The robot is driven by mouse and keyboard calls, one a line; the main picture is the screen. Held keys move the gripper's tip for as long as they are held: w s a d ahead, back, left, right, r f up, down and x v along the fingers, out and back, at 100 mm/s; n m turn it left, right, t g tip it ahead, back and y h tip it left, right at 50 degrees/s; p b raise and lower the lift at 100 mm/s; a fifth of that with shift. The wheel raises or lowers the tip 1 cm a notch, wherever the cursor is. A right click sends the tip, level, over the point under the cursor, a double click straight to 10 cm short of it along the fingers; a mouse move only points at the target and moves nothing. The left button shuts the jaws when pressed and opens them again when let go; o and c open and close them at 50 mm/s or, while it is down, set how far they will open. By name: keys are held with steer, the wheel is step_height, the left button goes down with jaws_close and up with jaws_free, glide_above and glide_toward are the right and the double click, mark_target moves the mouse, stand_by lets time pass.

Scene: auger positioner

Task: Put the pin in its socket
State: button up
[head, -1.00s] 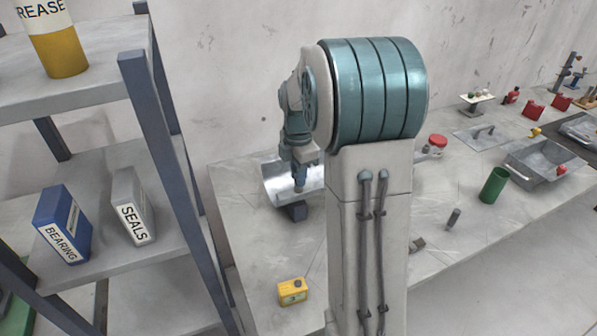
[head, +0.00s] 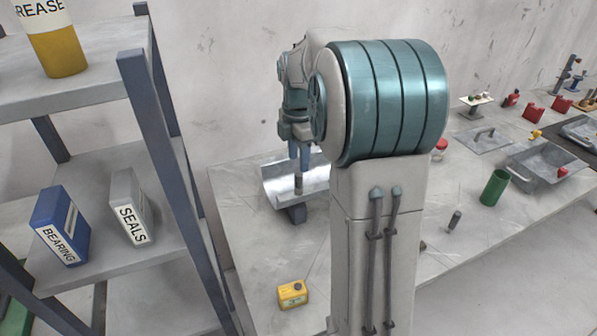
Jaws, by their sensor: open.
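A curved, shiny metal trough (head: 275,181) lies on the table left of my arm, with a dark block (head: 297,214) at its front edge. A short grey pin (head: 298,184) stands upright in the trough; I cannot tell how deep its lower end sits or make out a socket around it. My gripper (head: 300,168) is open just above the pin, fingers pointing down, apart from it as far as I can see. My arm hides part of the trough's right side.
A shelf rack (head: 165,150) with labelled boxes stands close on the left. A small grey cylinder (head: 454,220), a green cup (head: 494,187) and a metal bin (head: 540,168) lie to the right.

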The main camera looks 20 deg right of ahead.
mark_target(298, 174)
step_height(298, 174, up, 5)
steer(key=s+a+m+t, duration=0.2)
steer(key=s+a+m, duration=0.5)
steer(key=s+m, duration=0.3)
steer(key=s+a+f+m, duration=0.1)
steer(key=s+f+m, duration=0.2)
steer(key=s, duration=0.3)
steer(key=s+a+f+m+t, duration=0.1)
steer(key=s+a+f+m, duration=0.1)
steer(key=s+m, duration=0.3)
steer(key=shift+s+f+m, duration=0.4)
steer(key=shift+s+f, duration=0.05)
steer(key=shift+s, duration=0.1)
steer(key=shift+a, duration=0.1)
steer(key=shift+c, duration=0.5)
steer(key=shift+s, duration=0.1)
